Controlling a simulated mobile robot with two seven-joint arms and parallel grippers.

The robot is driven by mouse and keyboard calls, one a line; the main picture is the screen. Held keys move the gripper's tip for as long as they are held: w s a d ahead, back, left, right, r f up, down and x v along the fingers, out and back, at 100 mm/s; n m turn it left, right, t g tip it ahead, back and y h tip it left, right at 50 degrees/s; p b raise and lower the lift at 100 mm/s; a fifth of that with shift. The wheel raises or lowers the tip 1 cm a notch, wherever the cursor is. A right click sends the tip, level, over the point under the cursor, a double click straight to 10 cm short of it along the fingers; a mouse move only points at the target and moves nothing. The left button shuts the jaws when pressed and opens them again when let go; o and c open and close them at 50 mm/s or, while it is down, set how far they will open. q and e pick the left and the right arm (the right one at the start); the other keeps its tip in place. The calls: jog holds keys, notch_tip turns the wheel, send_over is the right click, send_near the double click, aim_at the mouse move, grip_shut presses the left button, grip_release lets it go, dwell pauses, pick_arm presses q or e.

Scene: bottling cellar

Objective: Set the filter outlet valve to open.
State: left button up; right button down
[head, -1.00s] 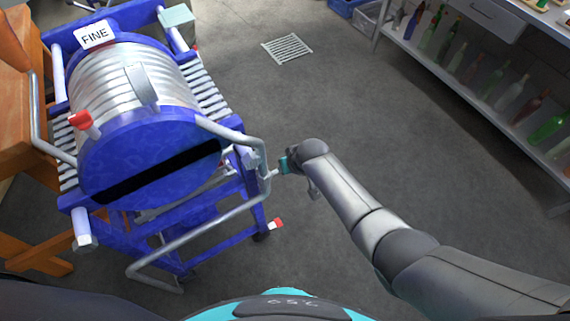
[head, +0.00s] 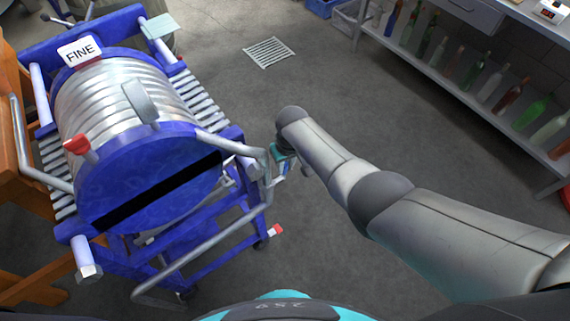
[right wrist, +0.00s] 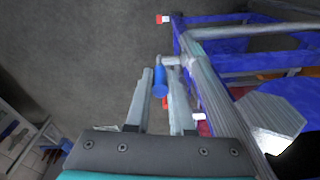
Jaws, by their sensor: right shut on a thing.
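The plate filter (head: 150,180) stands at the left, with a blue frame and a stack of pale ridged plates. A grey pipe (head: 222,142) runs along its right side. My right gripper (head: 269,184) is beside this pipe, partly hidden by its own wrist. In the right wrist view its fingers (right wrist: 160,86) are shut on a blue valve handle (right wrist: 160,80), which joins a small grey fitting (right wrist: 169,61) by the pipe. The valve's exact setting cannot be told. My left gripper is out of view.
A red-and-white end (head: 276,230) sticks out low on the filter's right side. A sign reading FINE (head: 80,50) is on top. A shelf with several bottles (head: 505,88) stands at the upper right. The floor around the drain grate (head: 269,52) is clear.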

jog(key=c, duration=0.8)
grip_release()
jog(key=shift+r, duration=0.1)
jog(key=shift+s+d+r+p, duration=0.25)
jog(key=shift+r+p, duration=0.85)
jog(key=shift+r, duration=1.4)
jog(key=shift+s+d+r+p, duration=0.1)
jog(key=shift+s+r+p, duration=0.2)
jog(key=shift+r+p, duration=1.5)
jog(key=shift+s+d+r+p, duration=0.2)
jog(key=shift+s+r+p, duration=0.15)
jog(key=shift+r, duration=2.85)
